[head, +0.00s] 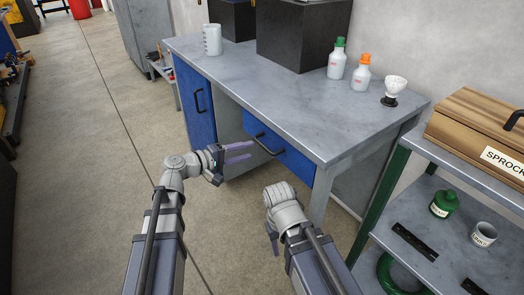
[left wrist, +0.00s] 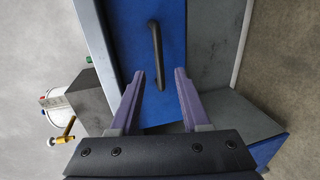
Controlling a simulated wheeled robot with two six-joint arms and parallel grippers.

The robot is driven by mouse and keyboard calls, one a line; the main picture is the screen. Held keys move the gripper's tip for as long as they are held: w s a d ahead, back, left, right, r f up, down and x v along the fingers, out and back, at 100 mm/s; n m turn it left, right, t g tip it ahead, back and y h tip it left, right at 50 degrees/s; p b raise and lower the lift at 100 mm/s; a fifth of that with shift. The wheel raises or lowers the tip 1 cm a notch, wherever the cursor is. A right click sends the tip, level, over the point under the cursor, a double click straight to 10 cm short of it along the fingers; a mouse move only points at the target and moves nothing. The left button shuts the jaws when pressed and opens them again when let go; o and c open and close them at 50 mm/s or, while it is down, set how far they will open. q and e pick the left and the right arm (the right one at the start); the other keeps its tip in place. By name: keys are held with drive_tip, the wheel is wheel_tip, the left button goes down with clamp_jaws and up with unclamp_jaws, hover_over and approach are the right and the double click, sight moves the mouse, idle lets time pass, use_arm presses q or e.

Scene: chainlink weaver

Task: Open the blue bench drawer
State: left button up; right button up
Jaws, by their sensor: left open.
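The blue bench drawer (head: 292,153) sits under the front right of the grey workbench and looks shut. Its black bar handle (head: 264,145) is on the front face. My left gripper (head: 249,150) is open and empty, just in front of the drawer, with its purple fingers pointing toward the handle. In the left wrist view the drawer front (left wrist: 130,45) fills the middle, turned on its side. The handle (left wrist: 156,55) lies beyond the fingertips, roughly in line with the gap between them, apart from them. My right gripper (head: 272,242) hangs low, mostly hidden by its own wrist.
A blue cupboard door (head: 195,100) is left of the drawer. The workbench top (head: 260,90) bears a white beaker (head: 212,40), dark boxes, two capped bottles and a small white cup-like item. A green-framed shelf cart (head: 390,185) with a wooden box stands at right. Floor at left is clear.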

sight(262, 146)
use_arm(q)
drive_tip(key=shift+w, duration=0.1)
drive_tip(key=b+x, duration=0.1)
drive_tip(key=x, duration=0.6)
drive_tip(key=shift+w+d, duration=0.15)
drive_tip(key=shift+d, duration=0.2)
drive_tip(key=shift+c, duration=0.3)
clamp_jaws()
idle(0.9)
